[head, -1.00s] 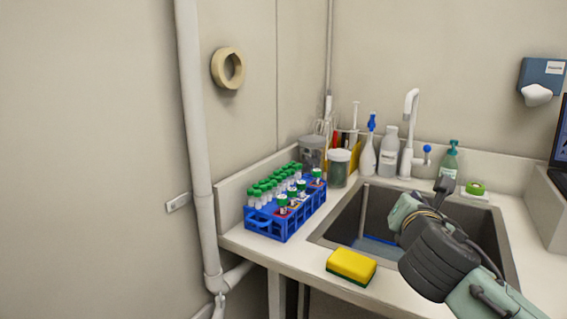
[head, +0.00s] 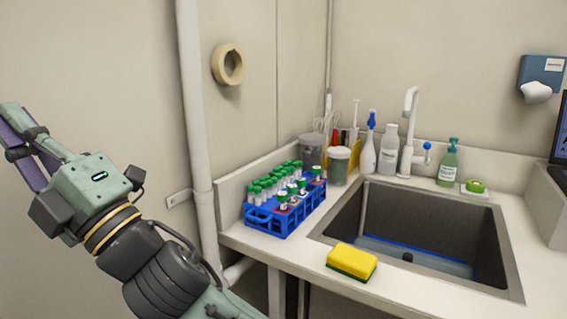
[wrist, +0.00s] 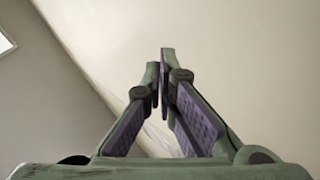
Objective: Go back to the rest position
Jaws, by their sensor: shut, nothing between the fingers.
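My gripper (wrist: 160,72) shows in the wrist view with its two purple-lined fingers brought together at the tips and nothing between them. Behind it are only plain pale surfaces. In the head view my gripper (head: 20,140) is at the far left, raised in front of the bare wall and pointing up and left. It is well apart from the counter and everything on it. The edge of the picture cuts off part of the fingers there.
A blue rack (head: 268,222) of green-capped tubes stands on the counter, left of the sink (head: 415,225). A yellow sponge (head: 351,260) lies at the front edge. Bottles and a tap (head: 408,130) line the back. A vertical pipe (head: 190,100) runs near my arm.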

